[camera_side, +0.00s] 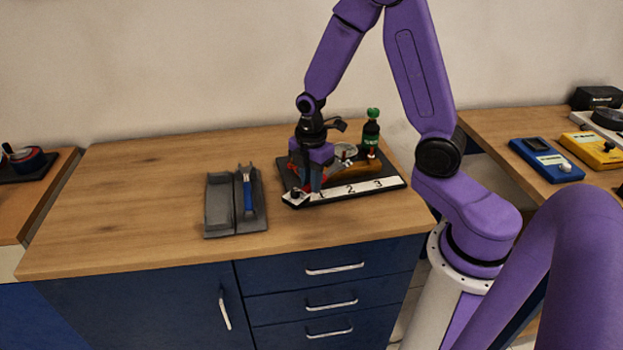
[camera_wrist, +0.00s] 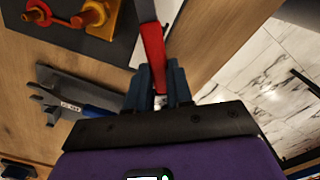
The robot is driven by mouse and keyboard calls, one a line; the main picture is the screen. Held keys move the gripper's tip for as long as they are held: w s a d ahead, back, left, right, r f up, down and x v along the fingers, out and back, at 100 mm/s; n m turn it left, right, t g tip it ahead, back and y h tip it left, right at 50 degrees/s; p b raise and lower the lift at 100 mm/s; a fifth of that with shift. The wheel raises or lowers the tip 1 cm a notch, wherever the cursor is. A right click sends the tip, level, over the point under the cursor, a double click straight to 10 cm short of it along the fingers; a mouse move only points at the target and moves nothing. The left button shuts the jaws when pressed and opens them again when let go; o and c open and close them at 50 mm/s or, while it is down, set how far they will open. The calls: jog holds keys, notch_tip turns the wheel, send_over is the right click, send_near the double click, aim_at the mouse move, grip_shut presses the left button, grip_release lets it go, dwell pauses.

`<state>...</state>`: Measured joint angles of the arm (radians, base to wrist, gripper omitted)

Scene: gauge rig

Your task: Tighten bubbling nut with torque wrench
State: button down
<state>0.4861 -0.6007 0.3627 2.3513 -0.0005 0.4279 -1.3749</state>
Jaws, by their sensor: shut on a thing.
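My gripper (camera_side: 315,182) points down at the left end of the gauge rig board (camera_side: 395,184), near the number 1. In the wrist view my gripper (camera_wrist: 156,75) is shut on a red-handled tool (camera_wrist: 153,45), which looks like the torque wrench; its working end is out of frame. Brass fittings (camera_wrist: 97,15) and a red ring-shaped part (camera_wrist: 38,12) show on the dark board there. In the side view my gripper hides most of the tool and the nut near it. I cannot tell whether the tool touches a nut, and no bubbles can be made out.
A grey tray (camera_side: 220,226) lies left of the board. Its left slot is empty and a blue-handled wrench (camera_side: 248,190) lies in its right one. A dark bottle with green top (camera_side: 371,130) and a round gauge (camera_side: 345,152) stand on the board. The table's left is clear.

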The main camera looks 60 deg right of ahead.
aim_at(295, 189)
jog(key=shift+w+m, duration=1)
jog(key=shift+w, duration=0.35)
dwell(0.8)
jog(key=shift+s+n, duration=0.9)
jog(key=shift+s, duration=0.25)
dwell(0.4)
jog(key=shift+a, duration=0.25)
jog(key=shift+w+a, duration=0.15)
jog(key=shift+a, duration=1)
jog(key=shift+w+a, duration=0.1)
jog(key=shift+a, duration=1.05)
jog(key=shift+r, duration=0.15)
jog(key=shift+r, duration=2.15)
